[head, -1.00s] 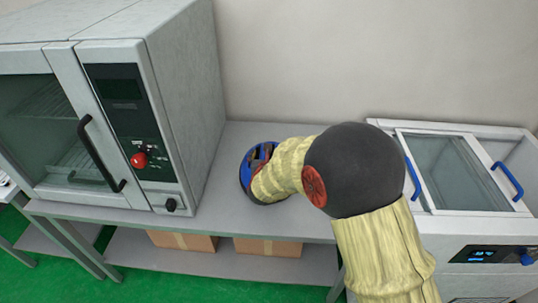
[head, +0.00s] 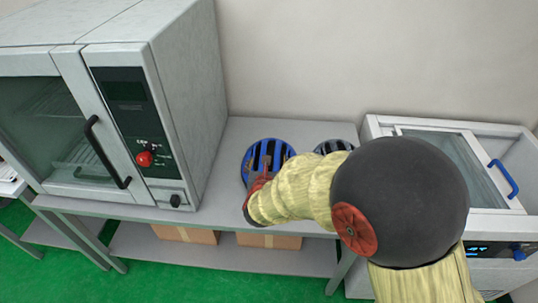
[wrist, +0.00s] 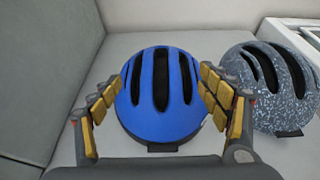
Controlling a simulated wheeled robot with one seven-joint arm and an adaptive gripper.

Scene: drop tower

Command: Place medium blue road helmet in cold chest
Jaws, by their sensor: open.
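The blue road helmet (head: 262,152) sits on the grey bench between the oven and the cold chest. In the wrist view the helmet (wrist: 158,125) lies between the two yellow-padded fingers of my gripper (wrist: 161,92). The gripper is open, with a finger on each side of the shell; whether the pads touch it I cannot tell. In the head view my gripper (head: 266,172) is partly hidden by my arm. The white cold chest (head: 487,225) stands at the right, with a glass lid and a blue handle showing. My arm covers its left part.
A speckled grey helmet (wrist: 268,85) sits right of the blue one; it also shows behind my arm in the head view (head: 336,147). A grey oven (head: 185,100) stands close on the left. Cardboard boxes (head: 268,241) lie on the shelf below.

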